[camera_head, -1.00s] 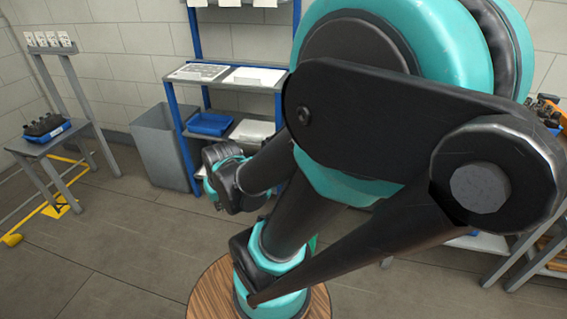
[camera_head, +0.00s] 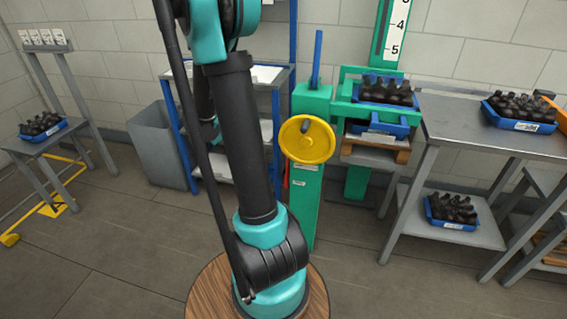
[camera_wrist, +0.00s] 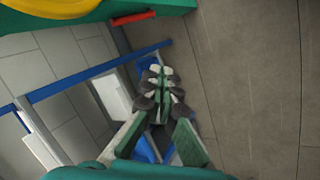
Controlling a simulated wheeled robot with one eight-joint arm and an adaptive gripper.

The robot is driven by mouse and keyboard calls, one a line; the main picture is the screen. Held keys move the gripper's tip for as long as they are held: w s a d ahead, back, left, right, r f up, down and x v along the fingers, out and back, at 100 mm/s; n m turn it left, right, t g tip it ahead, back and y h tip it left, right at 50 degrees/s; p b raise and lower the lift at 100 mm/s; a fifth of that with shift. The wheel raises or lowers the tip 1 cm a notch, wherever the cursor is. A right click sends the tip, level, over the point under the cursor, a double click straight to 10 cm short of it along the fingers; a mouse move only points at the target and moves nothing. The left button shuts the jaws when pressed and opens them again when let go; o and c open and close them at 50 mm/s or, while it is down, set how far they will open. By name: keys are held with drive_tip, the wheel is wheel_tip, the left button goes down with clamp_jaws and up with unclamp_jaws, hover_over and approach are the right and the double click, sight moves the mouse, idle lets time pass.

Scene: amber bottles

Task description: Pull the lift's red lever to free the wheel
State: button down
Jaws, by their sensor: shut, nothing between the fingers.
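The lift's green post (camera_head: 306,215) stands right of my arm in the head view, with a yellow wheel (camera_head: 307,139) on its front and a blue handle (camera_head: 317,55) on top. The red lever (camera_head: 286,182) shows as a thin strip at the post's left edge, below the wheel. In the wrist view the red lever (camera_wrist: 133,18) sticks out near the top, beside the yellow wheel (camera_wrist: 40,8). My gripper (camera_wrist: 161,72) is shut and empty, apart from the lever in that picture. In the head view my arm hides most of the gripper.
The lift's green carriage (camera_head: 345,101) holds a blue crate of dark bottles (camera_head: 386,92). A grey table (camera_head: 455,139) with more crates stands at right. A blue-framed shelf (camera_head: 276,140) and a grey bin (camera_head: 160,146) stand behind my arm.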

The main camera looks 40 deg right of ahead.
sight(288, 171)
drive_tip(key=w+d+f+g+h, duration=0.5)
drive_tip(key=w+d+f+h, duration=0.2)
drive_tip(key=w+d+f, duration=0.9)
drive_tip(key=s+d+f+m+g+h, duration=0.1)
drive_tip(key=s+d+f+g+h, duration=0.1)
drive_tip(key=d+f, duration=0.2)
wheel_tip(288, 171, down, 3)
drive_tip(key=shift+s+d+f+m, duration=0.2)
drive_tip(key=shift+s+m, duration=0.05)
drive_tip(key=shift+m, duration=0.05)
drive_tip(key=x, duration=1)
drive_tip(key=shift+s+a+r, duration=0.35)
drive_tip(key=shift+s+a, duration=0.2)
drive_tip(key=shift+s, duration=0.25)
drive_tip(key=shift+s+a+r, duration=0.4)
drive_tip(key=shift+s+a, duration=0.2)
drive_tip(key=shift+s, duration=0.2)
